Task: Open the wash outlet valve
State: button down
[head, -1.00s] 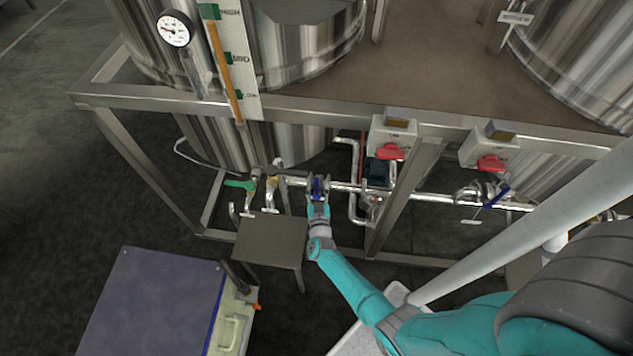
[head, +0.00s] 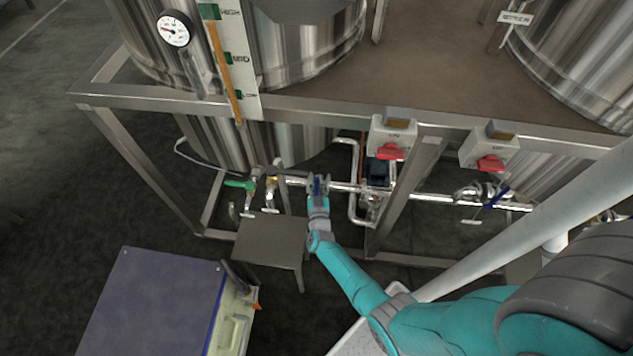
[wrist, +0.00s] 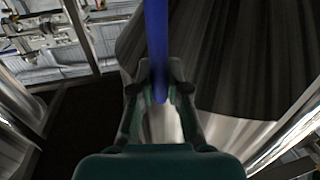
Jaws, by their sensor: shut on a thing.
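My gripper (head: 318,184) is at the pipe run under the left tank, shut on a blue valve handle (wrist: 156,50). In the wrist view the blue handle runs down between the two fingers (wrist: 158,88). In the head view only a little blue shows between the fingers, and the valve body is mostly hidden by my gripper. A green-handled valve (head: 240,184) sits to the left on the same pipework. Another blue-handled valve (head: 496,197) is farther right on the pipe. I cannot read which of these is labelled wash outlet.
A small grey stand (head: 270,238) is just left of my forearm. A blue-topped cabinet (head: 150,300) stands at the lower left. Frame legs and two boxes with red switches (head: 390,152) are right of my gripper.

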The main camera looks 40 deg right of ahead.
jog(key=shift+w+a, duration=0.1)
jog(key=shift+w, duration=0.05)
jog(key=shift+w+a+f+n+g+y, duration=0.1)
jog(key=shift+w+a+f+n+g, duration=0.15)
jog(key=shift+w+a+n, duration=0.6)
jog(key=shift+w+a+f+n+g+y, duration=0.15)
jog(key=shift+w+a+f+n, duration=0.15)
jog(key=shift+w+n, duration=0.6)
jog(key=shift+w+a+f+n+g+y, duration=0.1)
jog(key=shift+w+a+f+n+g, duration=0.15)
jog(key=shift+w+a+n, duration=0.6)
jog(key=shift+s+d+n, duration=0.25)
jog(key=shift+s+n, duration=0.05)
jog(key=shift+s, duration=0.05)
jog(key=c, duration=1.1)
grip_release()
jog(key=shift+c, duration=0.2)
jog(key=shift+s+a, duration=0.1)
